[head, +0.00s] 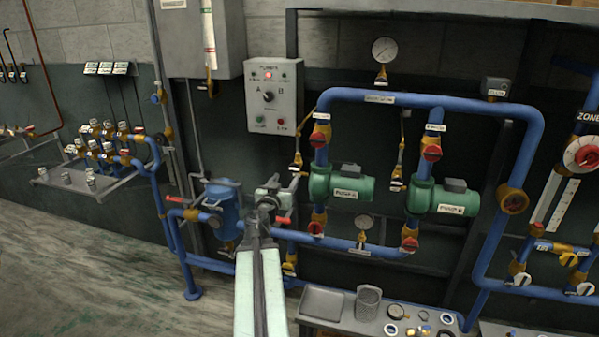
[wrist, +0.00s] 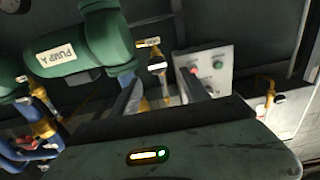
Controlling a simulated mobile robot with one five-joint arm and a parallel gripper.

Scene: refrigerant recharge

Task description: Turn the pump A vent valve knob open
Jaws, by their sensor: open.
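Pump A (head: 345,187) is the left green pump on the blue pipework, and its label reads clearly in the wrist view (wrist: 75,55). A small brass valve with a pale knob (wrist: 157,65) stands beside the pump in the wrist view, under a tag too small to read. It looks like the vent valve; a thin brass fitting (head: 297,162) shows left of pump A in the head view. My gripper (head: 273,192) is open, left of pump A. In the wrist view its two fingers (wrist: 160,92) straddle the line to the knob, apparently short of it. Contact is not visible.
The grey pump control box (head: 273,95) hangs behind and above my gripper. A blue canister (head: 222,210) and red-handled valves stand close by. Pump B (head: 450,200) is to the right. A bench with a tray (head: 322,303) is below; open floor lies left.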

